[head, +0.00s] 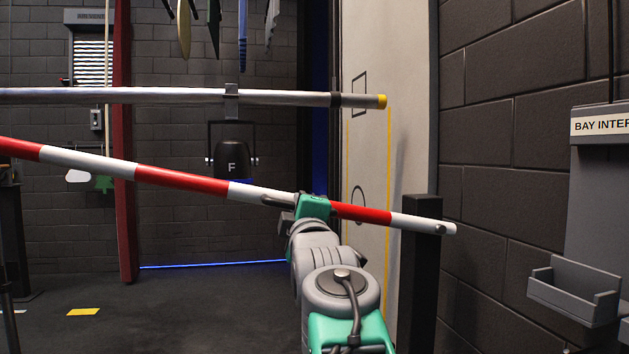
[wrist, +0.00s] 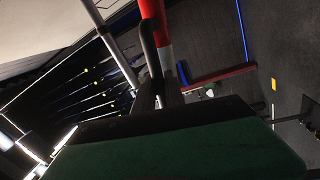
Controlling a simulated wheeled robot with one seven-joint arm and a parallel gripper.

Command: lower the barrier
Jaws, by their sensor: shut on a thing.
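The barrier, a red-and-white striped boom (head: 180,179), crosses the head view, sloping down from the left edge to its right end. That end overlaps a dark post (head: 420,275) near its top; I cannot tell whether they touch. My gripper (head: 296,204) is at the boom right of the middle, shut on a grey handle (head: 274,201) on it. In the wrist view a dark curved handle (wrist: 149,45) stands before the red-and-white boom (wrist: 162,30). My gripper hides part of the boom, and the fingertips are hard to make out.
A silver pole with a yellow tip (head: 200,97) runs level above the boom. A grey tray (head: 575,285) is on the right wall. The floor at left is mostly clear.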

